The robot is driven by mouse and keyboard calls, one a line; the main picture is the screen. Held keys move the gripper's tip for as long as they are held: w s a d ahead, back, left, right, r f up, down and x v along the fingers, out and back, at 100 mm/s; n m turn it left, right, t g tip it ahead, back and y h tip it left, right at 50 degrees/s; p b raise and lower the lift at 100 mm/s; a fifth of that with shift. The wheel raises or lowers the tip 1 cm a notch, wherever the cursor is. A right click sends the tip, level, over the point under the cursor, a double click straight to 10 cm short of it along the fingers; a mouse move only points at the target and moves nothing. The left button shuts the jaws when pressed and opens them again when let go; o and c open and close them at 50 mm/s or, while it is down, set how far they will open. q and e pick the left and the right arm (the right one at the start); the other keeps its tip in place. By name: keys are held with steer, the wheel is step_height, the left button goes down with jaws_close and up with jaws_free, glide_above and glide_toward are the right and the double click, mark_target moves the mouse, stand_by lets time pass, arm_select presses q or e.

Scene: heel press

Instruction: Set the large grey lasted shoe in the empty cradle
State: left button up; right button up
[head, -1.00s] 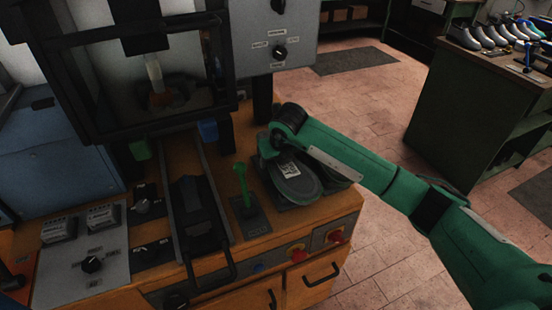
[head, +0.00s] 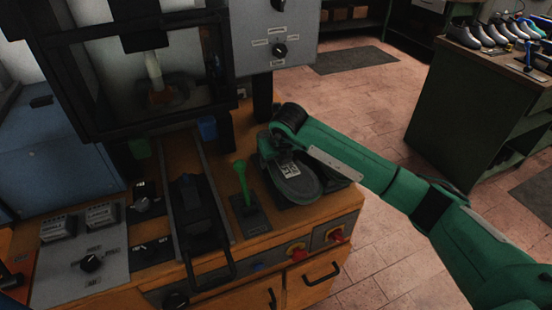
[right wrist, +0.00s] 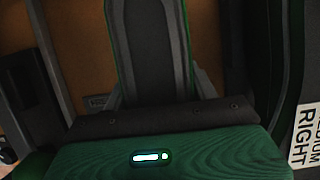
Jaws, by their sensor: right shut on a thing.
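In the right wrist view a dark long shape (right wrist: 147,45) stands ahead of my green gripper body, and a label reads "RIGHT" below a partly cut word. My left gripper is not in view.
Left of the grey thing are a green lever (head: 241,181) and a black slide (head: 196,207) between rails, with a front handle. The caged press (head: 150,75) stands behind. Several grey shoes (head: 475,36) stand on a green cabinet at the far right.

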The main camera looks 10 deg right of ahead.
steer(key=shift+f+b, duration=0.25)
steer(key=shift+b, duration=0.05)
steer(key=o, duration=1.2)
steer(key=shift+o, duration=0.2)
steer(key=shift+f, duration=0.1)
steer(key=b+v, duration=0.2)
steer(key=v, duration=1.2)
steer(key=shift+w, duration=0.1)
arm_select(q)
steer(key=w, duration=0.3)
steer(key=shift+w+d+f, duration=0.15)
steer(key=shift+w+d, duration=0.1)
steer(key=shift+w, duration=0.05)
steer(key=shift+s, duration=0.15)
